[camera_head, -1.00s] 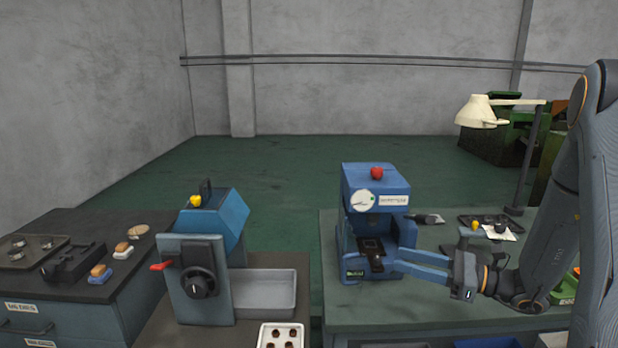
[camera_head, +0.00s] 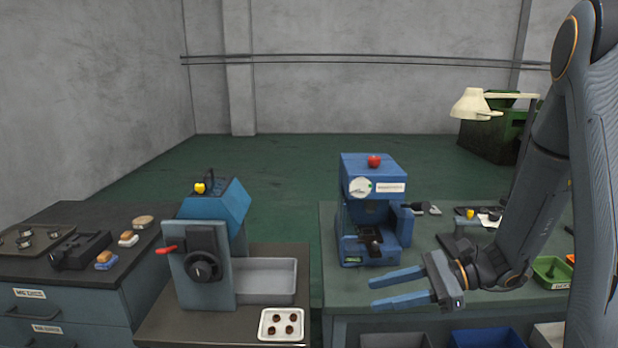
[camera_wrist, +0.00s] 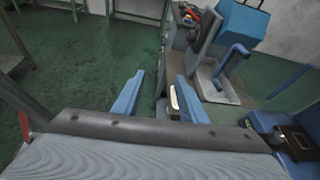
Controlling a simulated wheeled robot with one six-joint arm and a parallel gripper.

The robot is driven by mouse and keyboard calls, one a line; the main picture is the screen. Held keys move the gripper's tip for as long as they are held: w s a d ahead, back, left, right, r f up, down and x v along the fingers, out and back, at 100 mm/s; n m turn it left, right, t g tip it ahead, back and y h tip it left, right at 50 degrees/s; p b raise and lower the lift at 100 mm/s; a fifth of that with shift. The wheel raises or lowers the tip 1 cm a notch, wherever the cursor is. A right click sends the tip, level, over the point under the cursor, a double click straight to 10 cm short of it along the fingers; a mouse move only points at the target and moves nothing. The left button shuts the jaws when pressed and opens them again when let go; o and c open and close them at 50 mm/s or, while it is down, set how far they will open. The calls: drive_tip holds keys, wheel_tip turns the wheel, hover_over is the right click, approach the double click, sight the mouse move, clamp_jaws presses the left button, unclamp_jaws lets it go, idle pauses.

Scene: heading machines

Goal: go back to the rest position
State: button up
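My gripper (camera_head: 397,289) is in front of the blue press machine on the right bench in the head view. Its two blue fingers point left and are apart, with nothing between them. They also show open and empty in the wrist view (camera_wrist: 160,97). The blue press machine (camera_head: 372,190) has a red knob (camera_head: 374,161) on top and a dark slot at its base. My gripper is clear of it, nearer the bench's front edge.
A second blue machine (camera_head: 205,245) with a red handle stands on the middle bench beside a grey tray (camera_head: 265,281). A white tray (camera_head: 262,333) holds several small brown pieces. A lamp (camera_head: 473,104) and a green bin (camera_head: 550,272) are at right. Floor shows between the benches.

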drive_tip(key=s+a+f+n+g+h+b, duration=0.1)
drive_tip(key=s+f+n+g+h+b, duration=0.3)
drive_tip(key=s+f+n+h, duration=0.45)
drive_tip(key=d+n+t+h+b, duration=0.1)
drive_tip(key=n, duration=0.2)
drive_tip(key=d+n+t+h+b, duration=0.1)
drive_tip(key=n+h, duration=0.1)
drive_tip(key=n, duration=0.1)
drive_tip(key=d+n+t+h+b, duration=0.1)
drive_tip(key=d+n+h, duration=0.1)
drive_tip(key=n, duration=0.2)
drive_tip(key=shift+s+r+t+h, duration=0.2)
drive_tip(key=shift+s+t+h, duration=0.05)
drive_tip(key=shift+s+t, duration=0.15)
idle(0.4)
